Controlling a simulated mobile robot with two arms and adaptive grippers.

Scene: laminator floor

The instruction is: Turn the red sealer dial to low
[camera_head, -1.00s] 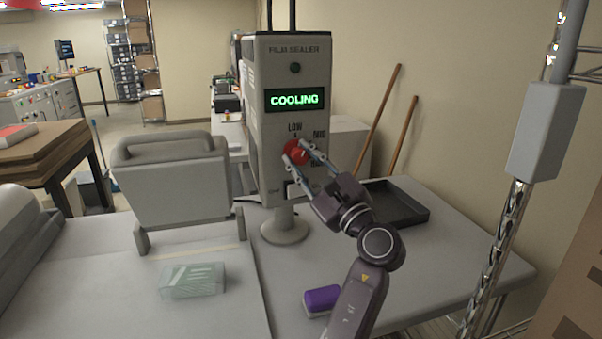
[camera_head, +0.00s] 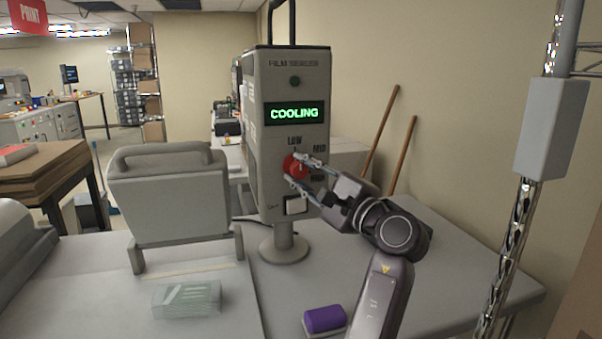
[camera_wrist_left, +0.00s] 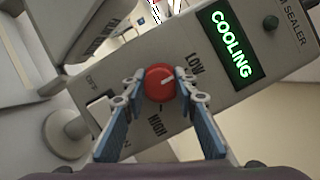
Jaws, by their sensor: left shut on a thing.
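The red dial (camera_head: 295,166) is on the front of the grey film sealer (camera_head: 262,150), below a green display reading COOLING. LOW is printed above the dial and MID at its upper right. My left gripper (camera_head: 300,171) is shut on the dial, its fingertips at the dial's upper and lower sides. In the left wrist view the red dial (camera_wrist_left: 160,83) sits between the two blue-grey fingers. Its white mark points roughly toward LOW; HIGH shows below it, and the MID label is hidden there. My right gripper is not in view.
A white switch (camera_head: 296,205) is below the dial. A purple-topped block (camera_head: 324,319) and a clear box (camera_head: 187,298) lie on the table. A chrome post (camera_head: 507,255) with a grey box stands at the right.

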